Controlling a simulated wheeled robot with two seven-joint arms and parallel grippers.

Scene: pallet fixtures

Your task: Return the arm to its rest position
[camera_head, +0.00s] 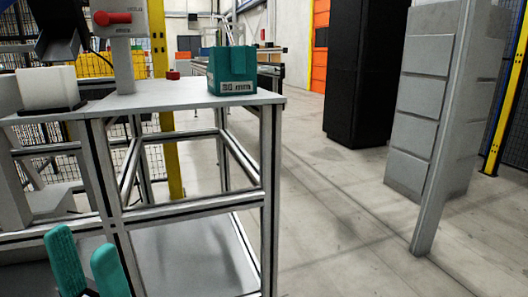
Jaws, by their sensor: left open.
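My left gripper (84,262) shows at the bottom left, with two teal fingers pointing up. The fingers are apart and nothing is between them. It is in front of the lower part of a metal-framed table (160,98), below the tabletop. My right gripper is not in view.
A teal box marked "36 mm" (232,72) stands at the tabletop's right end. A white block (48,88) and a grey post with a red handle (122,60) stand further left. A grey pole (445,130) and cabinet (420,95) stand right. Open floor (340,215) lies between.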

